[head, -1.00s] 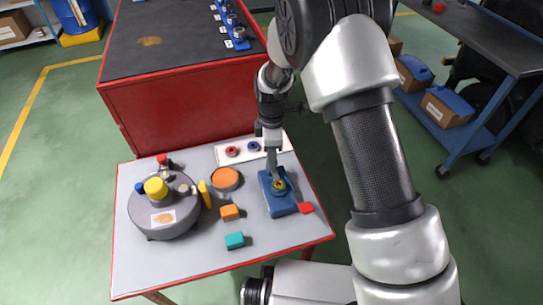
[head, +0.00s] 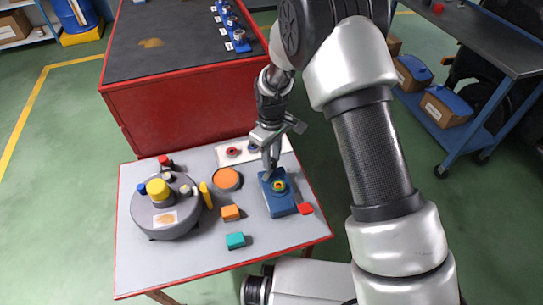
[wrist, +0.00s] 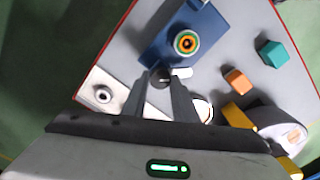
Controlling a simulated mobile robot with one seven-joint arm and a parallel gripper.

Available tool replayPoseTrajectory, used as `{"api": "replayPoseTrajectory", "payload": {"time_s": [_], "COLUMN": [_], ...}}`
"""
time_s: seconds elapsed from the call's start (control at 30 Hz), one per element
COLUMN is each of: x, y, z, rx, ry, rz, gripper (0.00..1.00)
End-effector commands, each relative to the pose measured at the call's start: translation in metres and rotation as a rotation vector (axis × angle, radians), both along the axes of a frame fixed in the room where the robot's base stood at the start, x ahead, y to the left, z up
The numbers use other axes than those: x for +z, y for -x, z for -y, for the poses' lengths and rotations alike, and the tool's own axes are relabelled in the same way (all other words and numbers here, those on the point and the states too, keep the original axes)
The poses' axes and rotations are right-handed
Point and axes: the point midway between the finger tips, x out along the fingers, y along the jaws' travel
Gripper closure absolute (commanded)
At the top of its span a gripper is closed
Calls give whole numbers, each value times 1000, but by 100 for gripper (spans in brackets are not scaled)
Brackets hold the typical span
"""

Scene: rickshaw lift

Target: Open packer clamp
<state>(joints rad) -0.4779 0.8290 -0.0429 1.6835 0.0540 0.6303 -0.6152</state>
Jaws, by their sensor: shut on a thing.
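The packer clamp appears to be the blue block (head: 280,202) on the right part of the small table, with a round fitting of green, orange and dark rings (head: 279,186) on top. The blue block also shows in the wrist view (wrist: 205,20), with its ringed fitting (wrist: 186,43). My gripper (head: 268,172) is at the block's far end. In the wrist view my gripper (wrist: 162,76) has its fingers around a small dark knob, with a white lever (wrist: 181,72) beside it. The fingers hide part of the knob, so its exact hold is unclear.
A round grey device (head: 165,222) with a yellow knob stands at the left. An orange-topped dish (head: 227,178), an orange cube (head: 230,213), a teal cube (head: 235,241) and a red cube (head: 306,208) lie around.

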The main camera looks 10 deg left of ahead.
Motion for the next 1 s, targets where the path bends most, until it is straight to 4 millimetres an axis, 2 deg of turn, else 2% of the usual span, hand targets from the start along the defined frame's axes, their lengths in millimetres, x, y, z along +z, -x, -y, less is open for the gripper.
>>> {"api": "replayPoseTrajectory", "payload": {"time_s": [0.6, 1.0], "x": [1, 1], "y": [-1, -1], "z": [0, 0], "rx": [-561, -768], "ry": [1, -1], "rz": [1, 0], "gripper": [96, 96]}}
